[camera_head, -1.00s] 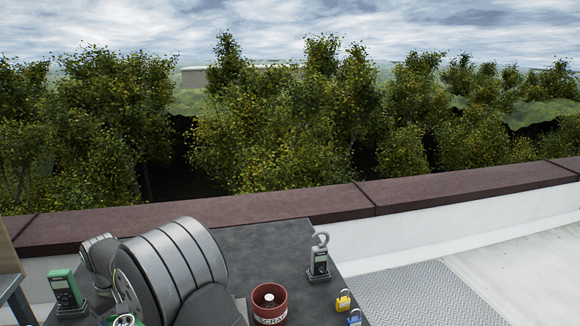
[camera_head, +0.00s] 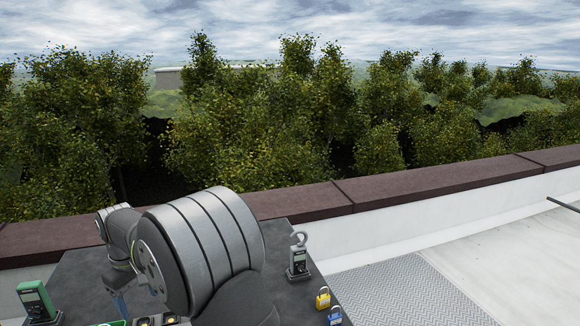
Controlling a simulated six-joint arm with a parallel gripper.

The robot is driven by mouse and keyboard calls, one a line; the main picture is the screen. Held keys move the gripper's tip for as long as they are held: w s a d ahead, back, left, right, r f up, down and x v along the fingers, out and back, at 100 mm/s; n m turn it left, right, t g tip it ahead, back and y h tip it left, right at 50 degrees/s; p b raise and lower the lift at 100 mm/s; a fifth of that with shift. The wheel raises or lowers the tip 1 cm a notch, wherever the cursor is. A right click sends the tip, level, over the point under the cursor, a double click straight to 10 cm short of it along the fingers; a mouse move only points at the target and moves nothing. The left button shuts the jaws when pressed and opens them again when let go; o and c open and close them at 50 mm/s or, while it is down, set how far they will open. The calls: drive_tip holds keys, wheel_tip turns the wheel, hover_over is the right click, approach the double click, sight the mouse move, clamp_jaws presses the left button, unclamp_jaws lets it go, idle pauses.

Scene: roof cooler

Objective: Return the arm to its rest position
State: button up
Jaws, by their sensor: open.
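My arm's thick grey links fill the lower left middle of the head view, over the dark table (camera_head: 80,268). My gripper (camera_head: 122,302) shows only in part, as a small bluish tip below the wrist at the lower left. Its jaws stand open, with no held object visible. The tip hangs above the table, right of a green meter (camera_head: 36,300). Much of the gripper is hard to make out, and the large link hides the table behind it.
A grey clamp meter (camera_head: 298,262) stands right of my arm. A yellow padlock (camera_head: 323,298) and a blue padlock (camera_head: 335,316) lie near the table's right edge. A brown-capped parapet (camera_head: 300,201) runs behind. Metal tread plate (camera_head: 400,290) lies to the right.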

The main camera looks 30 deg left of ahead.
drive_tip(key=w+d+r, duration=0.1)
drive_tip(key=w+d, duration=1.5)
drive_tip(key=w, duration=0.4)
drive_tip(key=s+a+f, duration=0.5)
drive_tip(key=a+f, duration=0.1)
drive_tip(key=a, duration=0.4)
drive_tip(key=shift+s+f, duration=0.2)
drive_tip(key=shift+s, duration=0.1)
drive_tip(key=shift+a, duration=0.1)
drive_tip(key=o, duration=0.7)
drive_tip(key=s+d+r+m+y, duration=0.1)
drive_tip(key=s+d+r+m, duration=0.15)
drive_tip(key=s+r, duration=0.45)
drive_tip(key=s+d+r+m+g+y, duration=0.15)
drive_tip(key=r+m, duration=0.25)
drive_tip(key=r, duration=0.6)
drive_tip(key=s+d+r+m+y, duration=0.25)
drive_tip(key=s+r, duration=0.35)
drive_tip(key=r, duration=0.3)
drive_tip(key=shift+h, duration=0.3)
drive_tip(key=x, duration=0.9)
drive_tip(key=shift+w+d+f, duration=0.25)
drive_tip(key=shift+f, duration=0.1)
